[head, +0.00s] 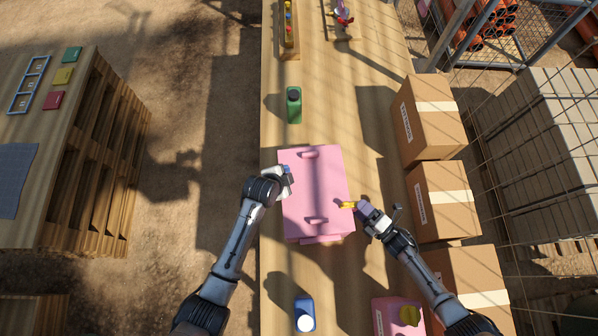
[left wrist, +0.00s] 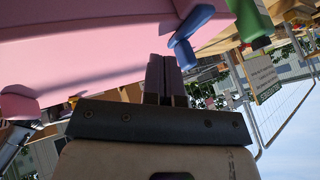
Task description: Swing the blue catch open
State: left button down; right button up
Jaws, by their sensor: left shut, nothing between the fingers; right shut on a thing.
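The pink chiller box (head: 318,180) stands on the long wooden table with its lid down. The blue catch (head: 287,169) is on its left side, partly hidden by my left gripper (head: 285,179) in the head view. In the left wrist view the blue catch (left wrist: 192,30) is a bent lever against the pink side. My left gripper (left wrist: 164,60) is shut and empty, its fingertips close beside the catch's lower end; I cannot tell if they touch. My right gripper (head: 359,206) is shut on the yellow catch (head: 348,204) at the box's right side.
A green bottle (head: 294,105) stands behind the box. A blue container (head: 305,313) and a pink container (head: 396,317) are at the near end. Cardboard boxes (head: 440,203) line the right side. The table's left edge runs close by the chiller.

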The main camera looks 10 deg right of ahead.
pick_arm(q)
jog(key=shift+w, duration=0.6)
jog(key=shift+w+d+n+t+y, duration=0.15)
jog(key=shift+d+n+t+y, duration=0.2)
jog(key=shift+n, duration=0.45)
jog(key=shift+w+d+n+t+y, duration=0.1)
jog(key=shift+w+n+t+y, duration=0.3)
jog(key=shift+n, duration=0.4)
jog(key=shift+w+d+n+y, duration=0.1)
jog(key=shift+w+n+y, duration=0.1)
jog(key=shift+n+y, duration=0.45)
jog(key=shift+w+d, duration=0.1)
jog(key=shift+w, duration=0.75)
jog(key=shift+w+a, duration=0.25)
jog(key=shift+w, duration=0.75)
jog(key=shift+s+a, duration=0.55)
jog(key=shift+s, duration=0.1)
